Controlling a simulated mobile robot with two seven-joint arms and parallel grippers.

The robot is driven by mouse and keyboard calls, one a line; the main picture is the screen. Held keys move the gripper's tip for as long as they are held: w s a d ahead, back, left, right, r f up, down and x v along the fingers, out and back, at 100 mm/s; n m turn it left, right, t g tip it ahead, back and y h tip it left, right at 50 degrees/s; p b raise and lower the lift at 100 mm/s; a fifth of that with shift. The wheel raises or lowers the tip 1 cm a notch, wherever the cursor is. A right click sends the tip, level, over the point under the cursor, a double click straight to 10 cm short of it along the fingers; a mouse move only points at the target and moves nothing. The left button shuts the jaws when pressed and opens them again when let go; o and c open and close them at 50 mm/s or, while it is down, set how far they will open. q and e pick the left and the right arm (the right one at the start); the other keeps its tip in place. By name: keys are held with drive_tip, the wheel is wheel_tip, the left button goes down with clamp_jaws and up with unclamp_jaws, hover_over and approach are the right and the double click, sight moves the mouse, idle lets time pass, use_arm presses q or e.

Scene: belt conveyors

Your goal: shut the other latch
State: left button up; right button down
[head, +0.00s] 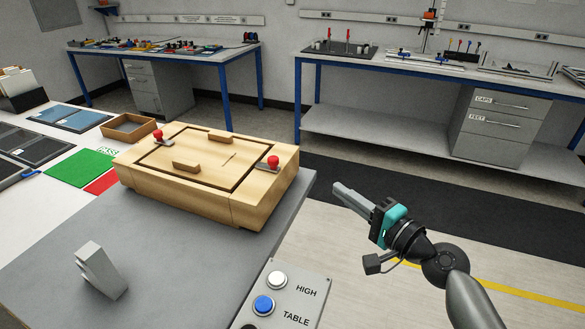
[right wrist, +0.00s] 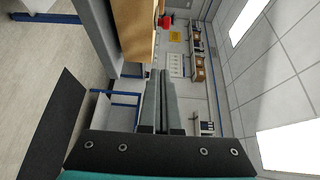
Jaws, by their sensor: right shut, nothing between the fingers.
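A pale wooden box (head: 215,193) stands on the grey table, with a lid (head: 205,157) on its top bearing two wooden handles. A latch with a red knob (head: 158,135) sits at the lid's left end. Another red-knobbed latch (head: 272,162) sits at the right end. Each has a small metal plate; I cannot tell surely whether either is shut. My right gripper (head: 338,189) is shut and empty, right of the box and apart from it. In the right wrist view its fingers (right wrist: 160,100) are together, with the box (right wrist: 133,28) beyond. My left gripper is not in view.
A grey metal piece (head: 100,271) stands on the near table. A button panel (head: 287,297) is at the table's front right. An open brown tray (head: 129,127) and green mat (head: 80,167) lie left of the box. Open floor lies right of the table.

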sight(272, 163)
drive_tip(key=s+a+x, duration=0.2)
drive_tip(key=x, duration=1.1)
drive_tip(key=shift+a+r+p, duration=0.25)
drive_tip(key=shift+r+p, duration=0.2)
drive_tip(key=a, duration=0.1)
drive_tip(key=w+a, duration=0.1)
drive_tip(key=a, duration=0.1)
drive_tip(key=w+a+b, duration=0.1)
drive_tip(key=shift+a, duration=0.2)
drive_tip(key=shift+s, duration=0.1)
drive_tip(key=shift+r, duration=0.1)
